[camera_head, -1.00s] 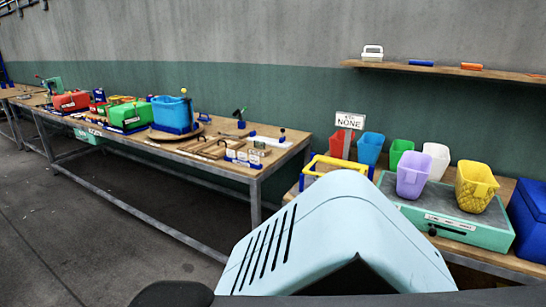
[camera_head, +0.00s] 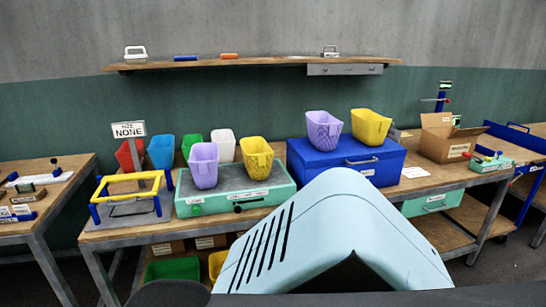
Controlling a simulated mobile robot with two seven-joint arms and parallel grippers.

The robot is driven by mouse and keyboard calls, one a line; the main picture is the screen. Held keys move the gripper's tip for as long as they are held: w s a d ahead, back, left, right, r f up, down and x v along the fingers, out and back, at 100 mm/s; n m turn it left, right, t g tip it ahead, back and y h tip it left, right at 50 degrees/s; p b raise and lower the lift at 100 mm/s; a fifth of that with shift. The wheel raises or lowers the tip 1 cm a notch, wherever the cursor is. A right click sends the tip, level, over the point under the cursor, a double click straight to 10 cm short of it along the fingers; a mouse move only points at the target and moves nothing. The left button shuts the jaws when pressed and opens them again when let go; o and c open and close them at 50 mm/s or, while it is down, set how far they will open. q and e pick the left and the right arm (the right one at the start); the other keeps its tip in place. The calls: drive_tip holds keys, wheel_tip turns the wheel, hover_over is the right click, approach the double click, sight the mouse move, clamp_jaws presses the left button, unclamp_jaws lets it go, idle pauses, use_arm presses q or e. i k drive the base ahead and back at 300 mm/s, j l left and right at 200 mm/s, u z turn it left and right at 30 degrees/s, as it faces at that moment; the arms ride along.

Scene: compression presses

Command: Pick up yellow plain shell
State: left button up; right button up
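A yellow shell with plain-looking sides (camera_head: 370,126) stands on top of the blue box (camera_head: 345,163), at its right. A second yellow shell (camera_head: 257,157) has a patterned surface and stands on the teal-green case with a grey top (camera_head: 236,202). A purple patterned shell (camera_head: 324,131) stands beside the plain yellow one on the blue box. A purple plain shell (camera_head: 204,165) stands on the teal case. Neither of my grippers is in view.
Red (camera_head: 129,154), blue (camera_head: 161,152), green (camera_head: 191,146) and white (camera_head: 223,145) shells stand in a row behind the teal case. A yellow-and-blue frame (camera_head: 130,190) is at left. A cardboard box (camera_head: 447,138) stands at right. A wall shelf (camera_head: 260,62) runs above.

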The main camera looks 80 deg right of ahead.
sight(371, 129)
drive_tip(key=l+z, duration=0.1)
drive_tip(key=z, duration=0.85)
drive_tip(key=l+z, duration=0.15)
drive_tip(key=z, duration=0.35)
drive_tip(key=l+z, duration=0.15)
drive_tip(key=z, duration=0.3)
drive_tip(key=i+l+z, duration=0.1)
drive_tip(key=z, duration=0.35)
drive_tip(key=i+l+z, duration=0.1)
drive_tip(key=z, duration=0.35)
drive_tip(key=i+l+z, duration=0.2)
drive_tip(key=i+z, duration=0.7)
drive_tip(key=i, duration=0.3)
drive_tip(key=u, duration=1.5)
